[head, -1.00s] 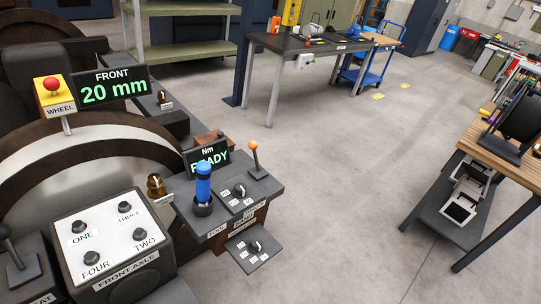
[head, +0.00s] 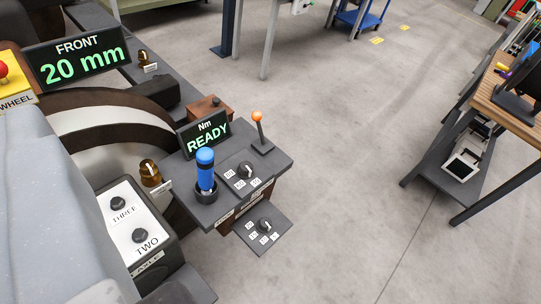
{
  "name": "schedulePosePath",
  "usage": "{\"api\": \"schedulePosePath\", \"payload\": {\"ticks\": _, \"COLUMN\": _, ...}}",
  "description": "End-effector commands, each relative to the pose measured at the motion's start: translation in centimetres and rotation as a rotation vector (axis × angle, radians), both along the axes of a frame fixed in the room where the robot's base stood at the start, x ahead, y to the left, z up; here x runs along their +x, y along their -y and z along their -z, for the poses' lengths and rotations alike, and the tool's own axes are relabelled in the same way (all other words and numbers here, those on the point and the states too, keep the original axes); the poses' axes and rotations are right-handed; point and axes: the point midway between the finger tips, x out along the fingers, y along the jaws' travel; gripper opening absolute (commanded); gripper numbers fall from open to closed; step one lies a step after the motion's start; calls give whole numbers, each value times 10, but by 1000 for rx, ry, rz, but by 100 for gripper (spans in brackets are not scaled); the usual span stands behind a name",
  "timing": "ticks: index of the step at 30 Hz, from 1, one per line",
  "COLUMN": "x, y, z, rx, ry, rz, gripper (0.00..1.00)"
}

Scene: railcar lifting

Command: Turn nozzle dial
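A black dial with a pale pointer (head: 246,170) sits on the dark console (head: 215,210), with small white number labels around it. A second black dial (head: 264,226) sits on a lower plate in front, also with white labels. The names on the labels are too small to read, so I cannot tell which is the nozzle dial. No gripper fingers show. A large smooth grey form at the lower left looks like part of my arm, apart from both dials in the picture.
A blue-handled tool (head: 205,168) stands upright on the console beside the READY display (head: 205,137). An orange-tipped lever (head: 258,130) rises behind the upper dial. A button box (head: 128,225) is partly covered by the grey form. Bare floor lies right of the console.

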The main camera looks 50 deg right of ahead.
Motion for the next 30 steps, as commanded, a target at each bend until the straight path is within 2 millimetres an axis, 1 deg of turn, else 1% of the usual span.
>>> {"api": "schedulePosePath", "payload": {"ticks": 2, "x": 14, "y": 19, "z": 0, "rx": -75, "ry": -1, "rz": 31, "gripper": 59}}
{"api": "schedulePosePath", "payload": {"ticks": 3, "x": 25, "y": 37, "z": 0, "rx": -137, "ry": -2, "rz": 54, "gripper": 59}}
{"api": "schedulePosePath", "payload": {"ticks": 5, "x": 42, "y": 60, "z": 0, "rx": -256, "ry": -9, "rz": 92, "gripper": 59}}
{"api": "schedulePosePath", "payload": {"ticks": 6, "x": 55, "y": 77, "z": -1, "rx": -350, "ry": -14, "rz": 118, "gripper": 59}}
{"api": "schedulePosePath", "payload": {"ticks": 8, "x": 77, "y": 103, "z": 1, "rx": -510, "ry": -32, "rz": 152, "gripper": 59}}
{"api": "schedulePosePath", "payload": {"ticks": 9, "x": 90, "y": 120, "z": 1, "rx": -623, "ry": -48, "rz": 170, "gripper": 59}}
{"api": "schedulePosePath", "payload": {"ticks": 11, "x": 111, "y": 143, "z": 4, "rx": -790, "ry": -77, "rz": 183, "gripper": 59}}
{"api": "schedulePosePath", "payload": {"ticks": 12, "x": 123, "y": 158, "z": 7, "rx": -900, "ry": -99, "rz": 187, "gripper": 59}}
{"api": "schedulePosePath", "payload": {"ticks": 14, "x": 143, "y": 180, "z": 13, "rx": -1063, "ry": -135, "rz": 180, "gripper": 59}}
{"api": "schedulePosePath", "payload": {"ticks": 15, "x": 154, "y": 193, "z": 18, "rx": -1171, "ry": -163, "rz": 170, "gripper": 59}}
{"api": "schedulePosePath", "payload": {"ticks": 17, "x": 174, "y": 212, "z": 28, "rx": -1332, "ry": -203, "rz": 139, "gripper": 59}}
{"api": "schedulePosePath", "payload": {"ticks": 18, "x": 185, "y": 224, "z": 36, "rx": -1435, "ry": -233, "rz": 114, "gripper": 59}}
{"api": "schedulePosePath", "payload": {"ticks": 20, "x": 202, "y": 242, "z": 52, "rx": -1587, "ry": -275, "rz": 60, "gripper": 59}}
{"api": "schedulePosePath", "payload": {"ticks": 21, "x": 212, "y": 253, "z": 63, "rx": -1685, "ry": -304, "rz": 19, "gripper": 59}}
{"api": "schedulePosePath", "payload": {"ticks": 23, "x": 227, "y": 270, "z": 86, "rx": -1825, "ry": -345, "rz": -59, "gripper": 59}}
{"api": "schedulePosePath", "payload": {"ticks": 24, "x": 236, "y": 280, "z": 101, "rx": -1917, "ry": -369, "rz": -117, "gripper": 59}}
{"api": "schedulePosePath", "payload": {"ticks": 26, "x": 248, "y": 296, "z": 130, "rx": -2044, "ry": -405, "rz": -219, "gripper": 59}}
{"api": "schedulePosePath", "payload": {"ticks": 27, "x": 254, "y": 306, "z": 149, "rx": -2125, "ry": -421, "rz": -295, "gripper": 59}}
{"api": "schedulePosePath", "payload": {"ticks": 29, "x": 260, "y": 321, "z": 183, "rx": -2233, "ry": -444, "rz": -419, "gripper": 59}}
{"api": "schedulePosePath", "payload": {"ticks": 30, "x": 263, "y": 330, "z": 206, "rx": -2302, "ry": -449, "rz": -511, "gripper": 59}}
